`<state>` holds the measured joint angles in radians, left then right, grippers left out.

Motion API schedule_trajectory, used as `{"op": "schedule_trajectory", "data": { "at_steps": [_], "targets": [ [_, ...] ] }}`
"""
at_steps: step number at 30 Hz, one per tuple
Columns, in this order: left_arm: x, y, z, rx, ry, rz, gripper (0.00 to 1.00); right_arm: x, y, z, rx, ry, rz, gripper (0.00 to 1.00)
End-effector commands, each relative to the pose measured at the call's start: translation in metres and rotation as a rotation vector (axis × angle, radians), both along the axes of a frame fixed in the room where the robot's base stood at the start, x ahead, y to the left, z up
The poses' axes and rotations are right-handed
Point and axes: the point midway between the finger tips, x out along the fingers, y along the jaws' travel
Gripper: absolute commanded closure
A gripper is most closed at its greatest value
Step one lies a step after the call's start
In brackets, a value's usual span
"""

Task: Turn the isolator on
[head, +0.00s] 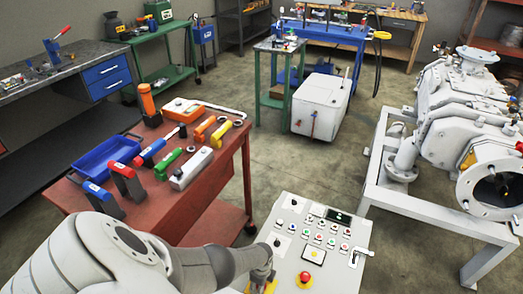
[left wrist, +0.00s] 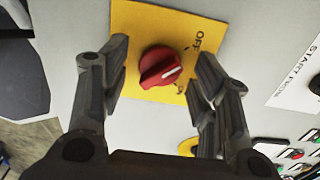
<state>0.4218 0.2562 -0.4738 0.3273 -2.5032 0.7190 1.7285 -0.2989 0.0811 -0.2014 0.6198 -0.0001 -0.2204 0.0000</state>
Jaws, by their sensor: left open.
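The isolator is a red rotary knob (left wrist: 160,68) on a yellow plate (left wrist: 150,25) in the left wrist view. The word OFF is printed at the plate's right side. The knob's white mark points right and slightly up in that view. My left gripper (left wrist: 162,54) is open, with one finger on each side of the knob; I cannot tell whether either finger touches it. In the head view my left gripper (head: 263,272) is over the lower left of the grey control panel (head: 287,212) and hides the knob. My right gripper is not in view.
A red emergency stop button (head: 305,277) is on the panel to the right of my gripper. Several small coloured buttons and a display are higher up. A red tool table (head: 215,170) stands to the left, a white pump machine (head: 450,110) to the right.

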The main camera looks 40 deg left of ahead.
Motion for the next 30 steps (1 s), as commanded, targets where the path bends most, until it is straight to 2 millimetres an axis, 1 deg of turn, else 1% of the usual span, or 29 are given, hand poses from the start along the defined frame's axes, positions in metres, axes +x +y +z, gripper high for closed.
{"op": "schedule_trajectory", "data": {
  "at_steps": [1, 9, 11, 12, 17, 22, 26, 30],
  "targets": [
    [0.0001, -0.0003, 0.0001, 0.0, 0.0, 0.0, 0.45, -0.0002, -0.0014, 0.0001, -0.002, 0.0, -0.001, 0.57],
    [0.0001, -0.0003, 0.0001, 0.0, 0.0, 0.0, 0.8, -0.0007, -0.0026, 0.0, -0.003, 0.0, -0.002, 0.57],
    [0.0, -0.0003, 0.0001, 0.0, 0.0, 0.0, 0.88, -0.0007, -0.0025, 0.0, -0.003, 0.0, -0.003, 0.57],
    [0.0, -0.0003, 0.0, 0.0, 0.0, 0.0, 0.9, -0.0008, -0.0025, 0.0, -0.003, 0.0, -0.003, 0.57],
    [0.0, -0.0002, 0.0, 0.0, 0.0, -0.01, 0.9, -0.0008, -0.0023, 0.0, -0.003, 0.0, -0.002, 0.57],
    [0.0, 0.0, 0.0, 0.001, 0.0, -0.06, 0.9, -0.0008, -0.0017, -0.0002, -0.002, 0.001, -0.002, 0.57],
    [0.0, 0.0001, 0.0, 0.001, 0.0, -0.135, 0.9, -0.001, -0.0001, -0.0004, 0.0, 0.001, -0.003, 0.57],
    [-0.0005, 0.0008, 0.0, 0.002, 0.001, -0.246, 0.9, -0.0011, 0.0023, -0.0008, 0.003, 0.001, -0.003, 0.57]
  ]
}}
